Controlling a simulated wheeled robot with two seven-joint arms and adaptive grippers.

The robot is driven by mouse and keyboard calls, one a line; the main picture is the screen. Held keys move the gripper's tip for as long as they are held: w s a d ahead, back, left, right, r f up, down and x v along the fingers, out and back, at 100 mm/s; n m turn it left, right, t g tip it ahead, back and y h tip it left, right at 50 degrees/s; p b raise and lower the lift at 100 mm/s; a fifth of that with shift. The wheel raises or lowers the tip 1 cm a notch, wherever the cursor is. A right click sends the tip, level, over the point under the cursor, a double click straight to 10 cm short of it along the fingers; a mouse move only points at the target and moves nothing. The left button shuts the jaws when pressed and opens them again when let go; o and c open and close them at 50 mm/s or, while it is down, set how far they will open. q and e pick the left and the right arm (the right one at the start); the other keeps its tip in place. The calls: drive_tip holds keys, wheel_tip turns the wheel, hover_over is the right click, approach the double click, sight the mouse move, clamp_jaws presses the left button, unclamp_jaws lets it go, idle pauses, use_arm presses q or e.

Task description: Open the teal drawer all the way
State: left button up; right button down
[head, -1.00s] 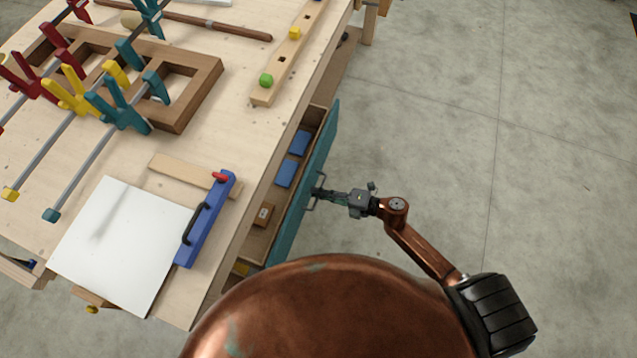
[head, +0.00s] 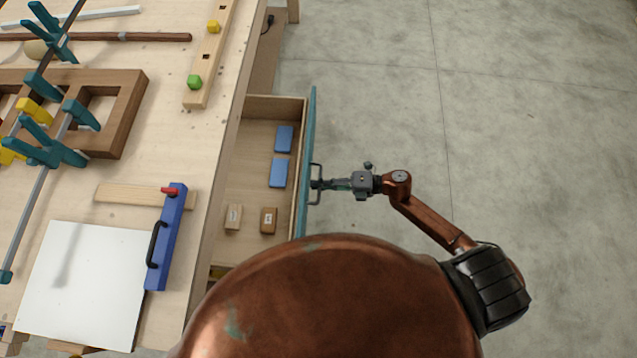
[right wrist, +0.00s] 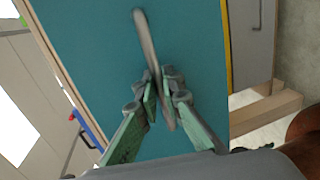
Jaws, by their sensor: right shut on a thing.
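The teal drawer (head: 307,130) is pulled out from the side of the workbench, its inside showing in the head view. Two blue boxes (head: 284,138), a tan block (head: 233,217) and a brown block (head: 268,220) lie in it. My right gripper (head: 318,185) is shut on the drawer's metal handle (head: 316,170). In the right wrist view the fingers (right wrist: 160,100) close around the handle bar (right wrist: 146,38) in front of the teal drawer face (right wrist: 95,45). My left gripper is not in view.
On the workbench (head: 190,130) are a wooden frame (head: 128,115) with clamps, a white panel (head: 80,285), and a blue tool with a black handle (head: 168,235). Clear concrete floor (head: 500,110) lies to the right of the drawer.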

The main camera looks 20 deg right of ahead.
drive_tip(key=c, duration=2.3)
unclamp_jaws()
drive_tip(key=shift+d, duration=0.2)
drive_tip(key=v, duration=1.1)
drive_tip(key=shift+s+d+r, duration=0.1)
drive_tip(key=shift+s+d, duration=0.1)
drive_tip(key=shift+d, duration=0.1)
